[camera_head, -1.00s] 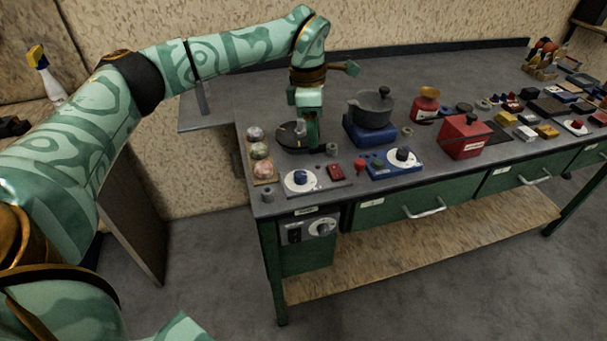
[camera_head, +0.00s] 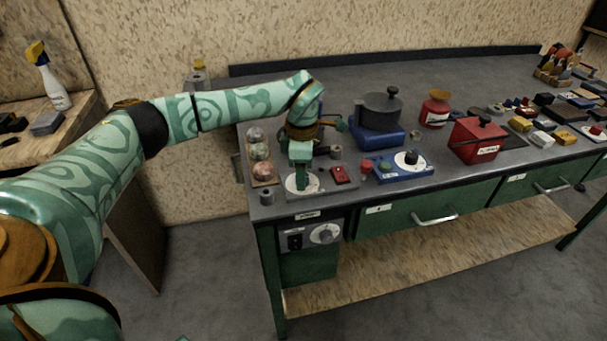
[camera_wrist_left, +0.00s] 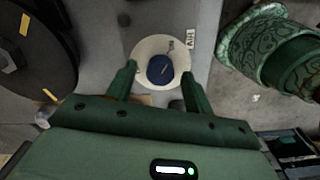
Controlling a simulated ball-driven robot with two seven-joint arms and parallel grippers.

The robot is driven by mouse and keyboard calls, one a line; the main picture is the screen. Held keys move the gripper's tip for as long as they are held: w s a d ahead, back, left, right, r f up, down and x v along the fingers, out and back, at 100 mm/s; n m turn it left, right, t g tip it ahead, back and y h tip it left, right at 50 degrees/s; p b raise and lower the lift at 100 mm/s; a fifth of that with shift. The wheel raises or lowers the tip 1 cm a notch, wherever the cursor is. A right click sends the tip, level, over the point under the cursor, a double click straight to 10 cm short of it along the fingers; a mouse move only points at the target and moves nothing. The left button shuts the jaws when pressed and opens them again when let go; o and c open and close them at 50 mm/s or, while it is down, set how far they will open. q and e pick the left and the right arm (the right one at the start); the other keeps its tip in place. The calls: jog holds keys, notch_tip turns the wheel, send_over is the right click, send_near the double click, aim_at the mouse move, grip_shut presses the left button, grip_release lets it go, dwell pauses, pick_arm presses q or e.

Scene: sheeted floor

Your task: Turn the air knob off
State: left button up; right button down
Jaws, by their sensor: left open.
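The air knob is a dark blue round knob (camera_wrist_left: 160,69) on a white dial plate (camera_wrist_left: 143,50), with a small label (camera_wrist_left: 190,38) beside it in the left wrist view. In the head view its white dial (camera_head: 293,187) shows at the bench's front left corner, and my gripper hides most of the knob. My left gripper (camera_head: 301,186) points down over the dial. In the left wrist view its two fingers are apart, one on each side of the dial, with the knob between and slightly beyond the tips. I cannot tell whether they touch it. My right gripper is not in view.
A block with several marbled balls (camera_head: 260,152) is at left. A dark pot (camera_head: 380,108) is behind. Another white dial (camera_head: 325,233) is on the bench front.

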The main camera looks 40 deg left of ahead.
pick_arm(q)
jog(key=shift+f, duration=0.15)
jog(key=shift+c, duration=0.3)
jog(key=c, duration=0.9)
